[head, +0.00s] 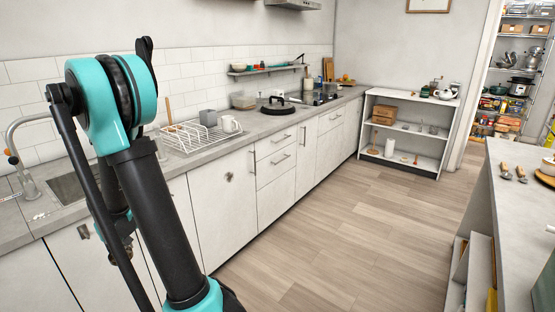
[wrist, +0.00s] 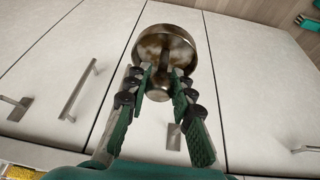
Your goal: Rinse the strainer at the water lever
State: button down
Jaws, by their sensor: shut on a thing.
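The strainer (wrist: 166,50) shows in the wrist view as a round metal bowl with brown, dirty-looking patches. My gripper (wrist: 163,82) is shut on it, with a teal finger on each side of its narrower part. White cabinet doors are behind it in that view. In the head view my arm covers the gripper, and I cannot make out the strainer there. A curved metal tap (head: 18,150) with an orange part near its end stands at the left, over the sink (head: 72,188). I cannot clearly tell which part of it is the lever.
A white dish rack (head: 190,136) with a mug (head: 231,124) stands on the counter (head: 262,122) right of the sink. Cabinet handles (wrist: 78,90) stick out near the gripper. A second counter (head: 520,200) stands at the right. The wooden floor (head: 340,210) between is clear.

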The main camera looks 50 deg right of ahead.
aim_at(29, 186)
jog(key=i+l+z, duration=0.15)
jog(key=z, duration=0.35)
jog(key=i+l+z, duration=0.1)
jog(key=z, duration=0.35)
jog(key=i+z, duration=0.25)
jog(key=z, duration=0.25)
jog(key=i+j+z, duration=0.1)
jog(key=z, duration=0.4)
jog(key=i+j+z, duration=0.15)
jog(key=z, duration=0.35)
jog(key=i+j+z, duration=0.25)
jog(key=z, duration=0.2)
jog(key=i+j+z, duration=0.1)
jog(key=j+z, duration=0.15)
jog(key=z, duration=0.25)
